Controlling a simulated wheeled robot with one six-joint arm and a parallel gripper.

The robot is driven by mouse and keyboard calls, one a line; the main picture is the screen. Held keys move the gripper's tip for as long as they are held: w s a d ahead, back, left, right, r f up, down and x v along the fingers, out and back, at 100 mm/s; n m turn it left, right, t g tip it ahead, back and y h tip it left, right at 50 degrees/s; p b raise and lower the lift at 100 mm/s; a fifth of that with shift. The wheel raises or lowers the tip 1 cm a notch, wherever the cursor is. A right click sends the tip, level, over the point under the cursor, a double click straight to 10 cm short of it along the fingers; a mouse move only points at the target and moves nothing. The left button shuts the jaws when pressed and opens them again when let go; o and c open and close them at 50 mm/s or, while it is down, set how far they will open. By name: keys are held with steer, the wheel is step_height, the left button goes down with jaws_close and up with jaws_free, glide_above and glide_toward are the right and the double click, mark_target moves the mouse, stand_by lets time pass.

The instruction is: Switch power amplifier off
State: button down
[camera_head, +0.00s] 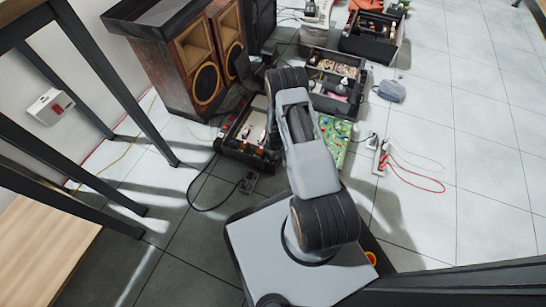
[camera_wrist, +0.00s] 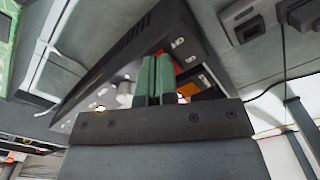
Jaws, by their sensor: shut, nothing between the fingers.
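In the wrist view the power amplifier (camera_wrist: 135,68) is a black, vented box seen at a steep tilt. Its panel carries a round light knob (camera_wrist: 125,92), small white markings and small glowing lights. A red part (camera_wrist: 181,68) and an orange part (camera_wrist: 212,92) show just right of my fingers; which of them is the power switch I cannot tell. My gripper (camera_wrist: 157,72) has green fingers, shut together and empty, in front of the panel. They cover part of it, and contact cannot be told. In the head view my arm hides the gripper.
In the head view, wooden speakers (camera_head: 193,65) stand beyond the arm. An open toolbox (camera_head: 335,82) and a green board (camera_head: 334,138) lie to its right. A power strip (camera_head: 380,155) and a red cable (camera_head: 418,182) lie farther right. The tiled floor at right is mostly clear.

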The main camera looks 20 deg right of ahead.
stand_by(0.3)
steer(key=shift+r+p, duration=2.45)
steer(key=shift+r, duration=0.95)
